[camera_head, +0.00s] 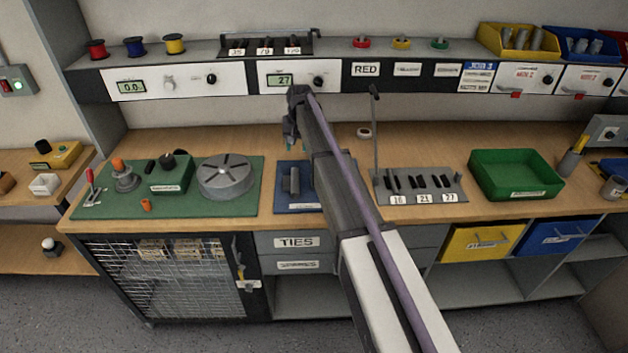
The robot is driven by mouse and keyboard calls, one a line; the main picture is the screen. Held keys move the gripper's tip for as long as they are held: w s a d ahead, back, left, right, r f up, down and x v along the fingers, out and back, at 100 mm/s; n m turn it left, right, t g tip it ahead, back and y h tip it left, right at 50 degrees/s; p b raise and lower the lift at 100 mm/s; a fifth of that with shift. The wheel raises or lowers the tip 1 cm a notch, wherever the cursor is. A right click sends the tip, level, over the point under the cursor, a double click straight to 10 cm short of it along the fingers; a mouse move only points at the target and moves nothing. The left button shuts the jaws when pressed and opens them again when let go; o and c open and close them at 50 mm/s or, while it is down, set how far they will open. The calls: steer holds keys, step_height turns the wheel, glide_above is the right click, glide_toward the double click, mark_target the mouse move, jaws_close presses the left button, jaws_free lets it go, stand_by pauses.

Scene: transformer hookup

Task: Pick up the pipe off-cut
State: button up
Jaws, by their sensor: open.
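A small orange tube (146,205), which looks like the pipe off-cut, stands near the front edge of the green mat (215,204) at the left of the bench. My gripper (290,140) is open and points down above the back of the bench. It is up and to the right of the orange tube, well apart from it, and holds nothing that I can see. My arm reaches in from the lower right and hides part of the bench. The fingertips are small and dark in this view.
A round grey turntable (226,176), a green control box (171,174) and an orange-topped post (124,176) stand on the mat. A blue pad (298,206) with a grey upright part is below my gripper. A green tray (515,193) sits right. A shelf (222,89) overhangs behind.

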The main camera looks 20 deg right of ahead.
mark_target(295, 169)
steer(key=f+b, duration=0.7)
steer(key=a+f+b, duration=0.1)
steer(key=f+b, duration=0.2)
steer(key=f, duration=0.1)
steer(key=shift+w+b, duration=0.1)
steer(key=shift+b, duration=0.2)
steer(key=shift+r, duration=0.2)
jaws_close()
step_height(295, 169, up, 10)
steer(key=p, duration=1)
steer(key=shift+d, duration=0.1)
